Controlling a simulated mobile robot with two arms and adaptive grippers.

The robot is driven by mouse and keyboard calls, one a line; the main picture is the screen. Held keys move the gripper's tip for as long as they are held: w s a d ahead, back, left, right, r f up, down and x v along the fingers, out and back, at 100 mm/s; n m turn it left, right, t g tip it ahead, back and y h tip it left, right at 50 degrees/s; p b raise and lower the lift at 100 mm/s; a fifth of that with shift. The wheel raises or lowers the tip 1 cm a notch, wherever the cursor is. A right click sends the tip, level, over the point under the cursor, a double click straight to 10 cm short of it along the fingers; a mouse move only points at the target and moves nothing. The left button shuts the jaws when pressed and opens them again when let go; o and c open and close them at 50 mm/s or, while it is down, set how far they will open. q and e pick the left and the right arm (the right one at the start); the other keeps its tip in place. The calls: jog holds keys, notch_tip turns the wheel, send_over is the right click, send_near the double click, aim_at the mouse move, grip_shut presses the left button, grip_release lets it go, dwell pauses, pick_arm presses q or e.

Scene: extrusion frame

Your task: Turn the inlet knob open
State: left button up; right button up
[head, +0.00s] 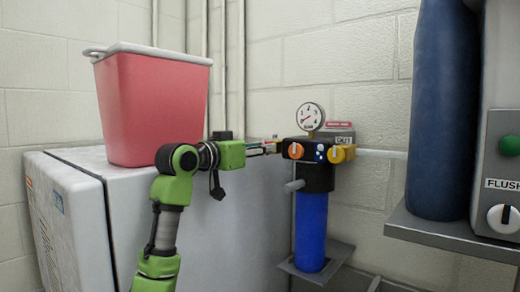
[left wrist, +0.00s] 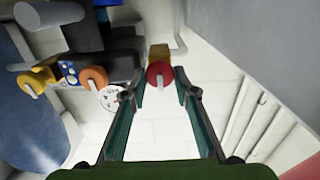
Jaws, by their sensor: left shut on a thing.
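A red round knob (left wrist: 159,74) with a pale ridge on its face sits on a brass fitting (left wrist: 159,53) in the left wrist view. My left gripper (left wrist: 160,88) has one finger on each side of it and is shut on it. In the head view my left gripper (head: 272,147) reaches right, to the left side of the filter head, and mostly hides the red knob. An orange knob (head: 295,151) and a yellow knob (head: 338,155) are on the filter head, right of the gripper. My right gripper is not in view.
A round gauge (head: 310,117) stands above the blue filter housing (head: 311,232). A red bin (head: 152,108) is on a white cabinet (head: 130,210) at left. A dark blue cylinder (head: 440,110) and a panel with a green button (head: 510,145) are at right. Pipes run up the wall.

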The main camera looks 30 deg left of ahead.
pick_arm(q)
jog(key=shift+n, duration=0.3)
jog(key=shift+a+f+n+b, duration=0.1)
jog(key=shift+n+b, duration=0.1)
jog(key=shift+n, duration=4.1)
jog(key=shift+a+f+n+b, duration=0.1)
jog(key=shift+n+b, duration=0.05)
jog(key=shift+n, duration=4.15)
jog(key=o, duration=1.1)
jog(key=shift+c, duration=0.2)
jog(key=shift+s+a, duration=0.1)
jog(key=s, duration=1.2)
jog(key=shift+a, duration=0.45)
